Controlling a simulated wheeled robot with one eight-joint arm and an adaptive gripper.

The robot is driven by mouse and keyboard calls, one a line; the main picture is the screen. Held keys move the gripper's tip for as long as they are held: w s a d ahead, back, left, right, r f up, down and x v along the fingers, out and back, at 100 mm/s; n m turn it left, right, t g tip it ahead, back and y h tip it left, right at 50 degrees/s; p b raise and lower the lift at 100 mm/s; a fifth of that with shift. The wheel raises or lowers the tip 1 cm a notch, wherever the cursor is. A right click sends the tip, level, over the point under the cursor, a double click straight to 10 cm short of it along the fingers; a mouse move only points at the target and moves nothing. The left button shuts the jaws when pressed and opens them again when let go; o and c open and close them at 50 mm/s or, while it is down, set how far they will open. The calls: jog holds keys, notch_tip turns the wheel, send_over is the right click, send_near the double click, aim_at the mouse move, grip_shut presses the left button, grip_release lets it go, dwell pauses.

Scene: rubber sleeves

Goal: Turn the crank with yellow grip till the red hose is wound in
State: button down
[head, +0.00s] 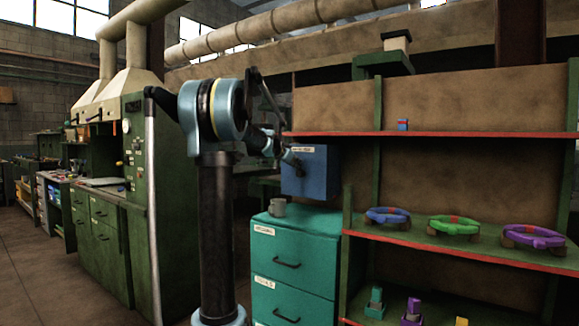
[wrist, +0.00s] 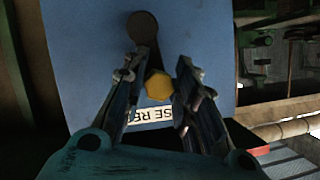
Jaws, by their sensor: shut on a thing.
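The yellow grip (wrist: 159,87) sits between the two fingers of my gripper (wrist: 161,70) in the wrist view, and the gripper is shut on it. The dark crank arm runs from the grip up to a round dark hub (wrist: 143,27) on the face of the blue reel box (wrist: 85,50). A white label (wrist: 150,116), partly covered by the fingers, is on that face. In the head view the blue box (head: 318,172) stands behind a teal cabinet, with my gripper (head: 291,158) at its left side. I see no red hose in either view.
A grey mug (head: 277,207) stands on the teal cabinet (head: 291,262) just below the box. Shelves (head: 460,250) to the right hold blue, green and purple ring-shaped things on blocks. A green bench with hoods stands at left, with open floor (head: 60,265) before it.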

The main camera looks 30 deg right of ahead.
jog(key=shift+s+d+f+m, duration=0.15)
jog(key=shift+s+m, duration=0.3)
jog(key=shift+m, duration=0.05)
jog(key=shift+t, duration=0.3)
jog(key=c, duration=1.4)
grip_release()
jog(key=shift+w+f, duration=0.1)
jog(key=shift+o, duration=0.2)
jog(key=shift+s+a+r, duration=0.25)
jog(key=shift+a+r, duration=0.05)
jog(key=shift+a, duration=0.1)
jog(key=v, duration=1.1)
jog(key=shift+w, duration=0.1)
